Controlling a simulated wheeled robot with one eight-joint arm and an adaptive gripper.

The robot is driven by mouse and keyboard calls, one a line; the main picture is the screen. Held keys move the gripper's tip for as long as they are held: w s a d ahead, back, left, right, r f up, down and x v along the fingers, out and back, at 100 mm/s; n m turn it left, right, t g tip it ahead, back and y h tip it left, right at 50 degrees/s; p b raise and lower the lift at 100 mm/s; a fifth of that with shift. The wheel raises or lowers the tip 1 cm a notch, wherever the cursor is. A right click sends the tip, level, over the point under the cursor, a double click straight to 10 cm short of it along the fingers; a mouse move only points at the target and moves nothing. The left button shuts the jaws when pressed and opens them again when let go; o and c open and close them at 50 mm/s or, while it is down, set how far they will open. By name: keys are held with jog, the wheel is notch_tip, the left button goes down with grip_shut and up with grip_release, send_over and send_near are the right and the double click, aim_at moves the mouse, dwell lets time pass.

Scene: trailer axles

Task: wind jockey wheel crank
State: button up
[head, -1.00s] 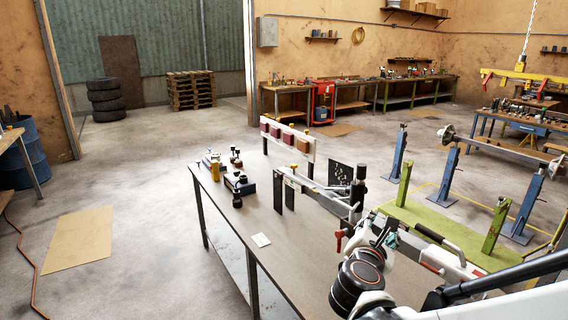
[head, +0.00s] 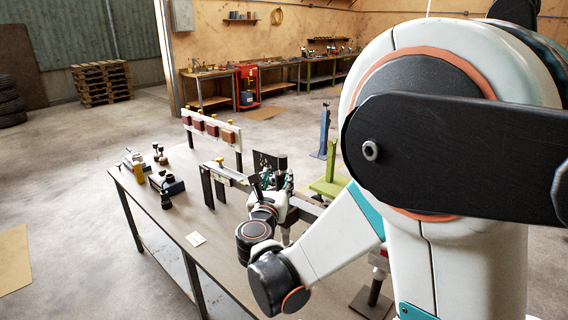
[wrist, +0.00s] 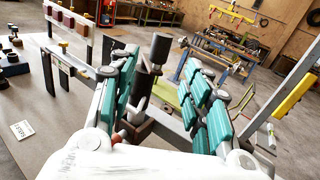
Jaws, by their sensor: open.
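The jockey wheel crank appears to be the upright dark grip with a black cylinder on top (wrist: 160,48) in the wrist view. It shows between and beyond my fingers, above a metal bar on the bench. My gripper (wrist: 158,66) is open, with teal-padded fingers to the left and right of the dark grip. I cannot tell whether either finger touches it. In the head view my gripper (head: 277,184) is at the bench's right side, and it and my arm hide most of the crank and jockey wheel.
The bench (head: 180,218) carries a board with red blocks (head: 212,129), small dark fittings (head: 165,186) and a white card (head: 196,239). A green stand (head: 330,165) and blue stand (head: 324,132) are beyond it.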

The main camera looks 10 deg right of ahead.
aim_at(282, 165)
jog(key=x, duration=1)
jog(key=shift+w, duration=0.15)
grip_shut()
